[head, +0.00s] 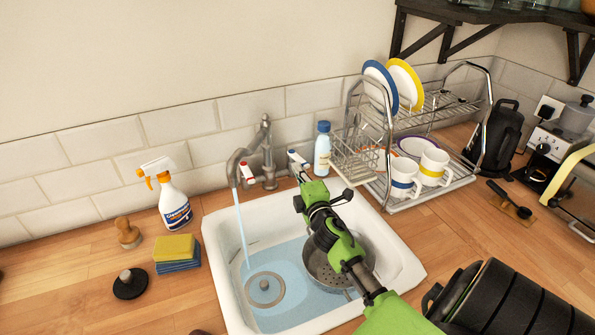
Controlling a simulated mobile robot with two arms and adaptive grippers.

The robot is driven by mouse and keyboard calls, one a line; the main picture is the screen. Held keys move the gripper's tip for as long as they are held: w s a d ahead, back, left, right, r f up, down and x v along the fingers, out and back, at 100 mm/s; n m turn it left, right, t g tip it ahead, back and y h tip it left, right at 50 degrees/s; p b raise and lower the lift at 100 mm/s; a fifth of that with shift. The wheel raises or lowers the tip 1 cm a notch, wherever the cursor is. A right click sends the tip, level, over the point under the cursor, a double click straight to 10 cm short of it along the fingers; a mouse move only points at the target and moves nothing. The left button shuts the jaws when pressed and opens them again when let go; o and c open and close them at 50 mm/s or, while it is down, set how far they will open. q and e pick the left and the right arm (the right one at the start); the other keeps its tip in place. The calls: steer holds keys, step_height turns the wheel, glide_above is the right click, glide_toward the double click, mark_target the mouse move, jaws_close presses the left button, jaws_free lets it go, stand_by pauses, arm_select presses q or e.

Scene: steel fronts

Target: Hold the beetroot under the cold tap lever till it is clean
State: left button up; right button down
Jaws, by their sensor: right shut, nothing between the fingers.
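The tap (266,150) stands behind the white sink (405,262), and a stream of water (242,225) runs from its spout into the basin. It has a red-marked lever (246,171) on the left and a blue-marked cold lever (293,156) on the right. My right gripper (301,170) reaches over the sink to the cold lever; it is shut and empty, its tips at or very near the lever. Whether they touch cannot be told. I cannot identify the beetroot; a small dark reddish shape (200,332) is cut off at the bottom edge. My left gripper is not in view.
A grey colander (325,272) sits in the sink, partly under my right arm. A spray bottle (173,203), sponges (175,247), brush (127,233) and black stopper (130,284) stand left. A blue-capped bottle (322,150) and dish rack (437,107) stand right of the tap.

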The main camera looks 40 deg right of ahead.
steer(key=shift+d, duration=0.1)
steer(key=shift+s+d, duration=0.3)
steer(key=shift+d, duration=0.6)
steer(key=shift+s+d, duration=0.25)
steer(key=shift+d, duration=0.6)
steer(key=shift+f, duration=0.1)
